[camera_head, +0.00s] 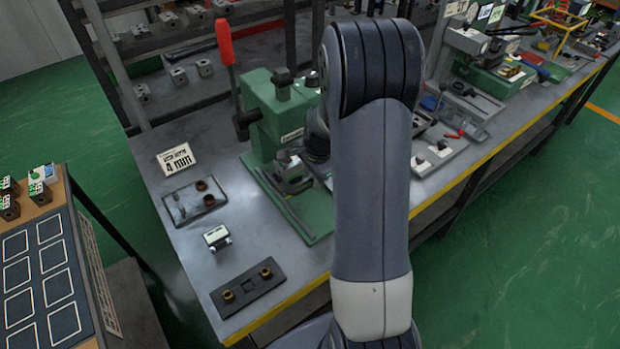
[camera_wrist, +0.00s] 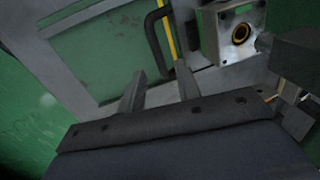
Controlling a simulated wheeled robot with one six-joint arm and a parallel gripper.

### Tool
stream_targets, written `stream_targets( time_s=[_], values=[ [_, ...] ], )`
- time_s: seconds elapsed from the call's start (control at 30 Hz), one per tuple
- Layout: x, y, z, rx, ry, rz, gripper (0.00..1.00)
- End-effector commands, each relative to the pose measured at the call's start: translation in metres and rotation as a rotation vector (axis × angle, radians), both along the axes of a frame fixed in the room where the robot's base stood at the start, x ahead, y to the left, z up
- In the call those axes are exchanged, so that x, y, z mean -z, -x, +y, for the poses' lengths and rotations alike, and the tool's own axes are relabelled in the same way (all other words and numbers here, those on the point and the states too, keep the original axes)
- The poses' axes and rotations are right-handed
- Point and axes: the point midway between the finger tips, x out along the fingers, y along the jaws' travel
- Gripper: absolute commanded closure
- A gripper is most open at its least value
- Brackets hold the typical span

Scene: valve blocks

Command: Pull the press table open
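The green press (camera_head: 268,118) with its upright red lever (camera_head: 225,45) stands on the workbench, left of my arm in the head view. Its green base (camera_head: 315,228) lies in front of it, partly hidden by my arm. In the wrist view a black bar handle (camera_wrist: 154,38) runs along a green and grey surface, which looks like part of the press. My gripper (camera_wrist: 160,72) is open, its two fingers apart, with the handle's lower end showing between the fingertips. I cannot tell whether they touch it. A metal block with a brass ring (camera_wrist: 238,34) sits right of the handle.
Near the press lie a "4 mm" sign (camera_head: 176,159), a grey tray (camera_head: 195,201), a small block (camera_head: 217,237) and a dark plate with brass rings (camera_head: 248,289). A side table (camera_head: 78,262) stands at left. Green floor is free at right.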

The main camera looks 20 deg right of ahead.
Motion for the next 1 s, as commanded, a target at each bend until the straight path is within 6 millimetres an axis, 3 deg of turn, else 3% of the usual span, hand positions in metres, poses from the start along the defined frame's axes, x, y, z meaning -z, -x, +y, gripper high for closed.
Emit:
stream_targets(
  time_s=[0.2, 0.57, 0.93, 1.0],
  values=[
    [0.019, -0.004, 0.001, 0.0, -0.001, 0.0, 0.68],
    [0.022, -0.005, 0.001, -0.001, 0.0, -0.002, 0.68],
    [0.022, -0.004, 0.001, -0.001, 0.0, -0.001, 0.99],
    [0.022, -0.004, 0.001, -0.001, 0.0, -0.001, 1.0]
  ],
)
